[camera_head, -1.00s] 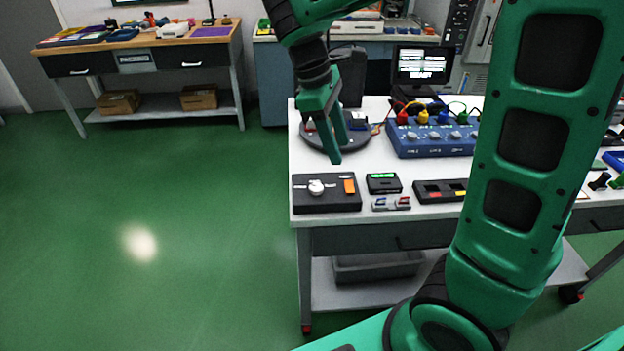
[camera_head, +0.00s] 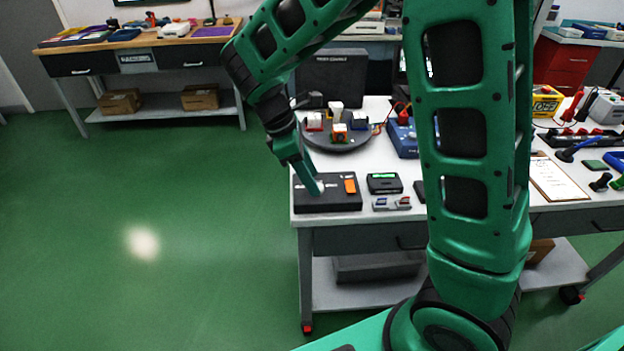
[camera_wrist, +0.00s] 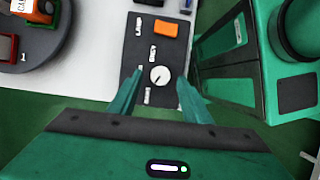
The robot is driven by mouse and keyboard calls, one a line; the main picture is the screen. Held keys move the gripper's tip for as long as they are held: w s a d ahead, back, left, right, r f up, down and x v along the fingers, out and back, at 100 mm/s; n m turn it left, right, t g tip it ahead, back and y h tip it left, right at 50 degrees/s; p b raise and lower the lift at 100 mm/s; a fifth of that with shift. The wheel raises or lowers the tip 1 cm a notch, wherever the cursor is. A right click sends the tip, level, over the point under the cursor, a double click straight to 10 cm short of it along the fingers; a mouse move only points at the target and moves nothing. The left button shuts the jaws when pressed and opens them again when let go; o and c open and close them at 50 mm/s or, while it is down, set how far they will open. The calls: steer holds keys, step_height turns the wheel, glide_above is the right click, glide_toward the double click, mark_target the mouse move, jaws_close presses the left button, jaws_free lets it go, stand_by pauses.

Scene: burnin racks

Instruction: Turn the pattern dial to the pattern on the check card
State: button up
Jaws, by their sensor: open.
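The pattern dial (camera_wrist: 159,76) is a small white round knob on a black box (camera_head: 335,205) at the near left corner of the white table. In the wrist view the black box (camera_wrist: 136,46) has small white labels around the dial and an orange switch; the labels are too small to read surely. My gripper (camera_wrist: 160,88) is open, with one finger on each side of the dial; I cannot tell whether they touch it. In the head view my gripper (camera_head: 319,190) is down at the box and mostly hides the dial. I cannot surely identify the check card.
A round dark turntable (camera_head: 338,147) with coloured blocks stands behind. A clipboard with a white sheet (camera_head: 560,178) lies farther right.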

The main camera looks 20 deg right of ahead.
steer(key=shift+x, duration=0.9)
steer(key=shift+r, duration=0.1)
steer(key=c, duration=1)
steer(key=shift+d, duration=0.15)
